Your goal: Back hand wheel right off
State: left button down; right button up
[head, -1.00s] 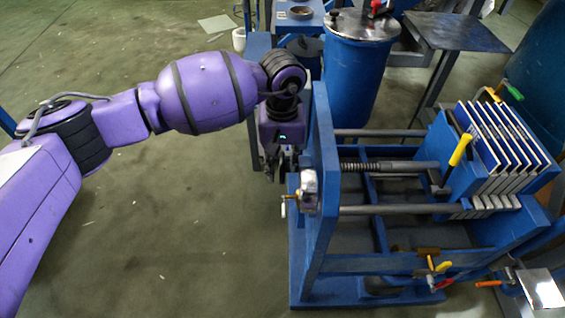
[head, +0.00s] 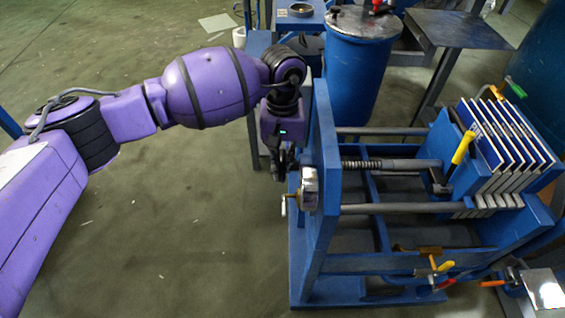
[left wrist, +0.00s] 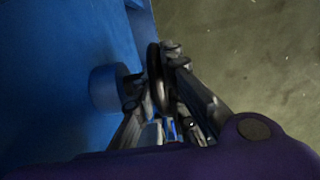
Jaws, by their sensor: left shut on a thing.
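The hand wheel (left wrist: 157,78) shows in the left wrist view as a dark ring seen nearly edge-on. It stands just off a blue end plate, beside a round blue boss (left wrist: 104,88). My left gripper (left wrist: 162,95) is shut on the wheel's rim, with its fingers on both sides. In the head view my left gripper (head: 281,172) points down at the left face of the press's blue end plate (head: 326,165). It hides most of the wheel there. My right gripper does not show.
The press's screw (head: 395,165) and plate stack (head: 505,140) lie to the right. A blue drum (head: 357,85) stands behind. The floor at left is clear.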

pick_arm(q)
jog(key=shift+w+f+g+b, duration=0.15)
jog(key=shift+f+g+b, duration=0.1)
jog(key=shift+g+b, duration=0.5)
jog(key=shift+r, duration=0.2)
jog(key=c, duration=1.8)
grip_release()
jog(key=v, duration=1.2)
jog(key=shift+w, duration=0.15)
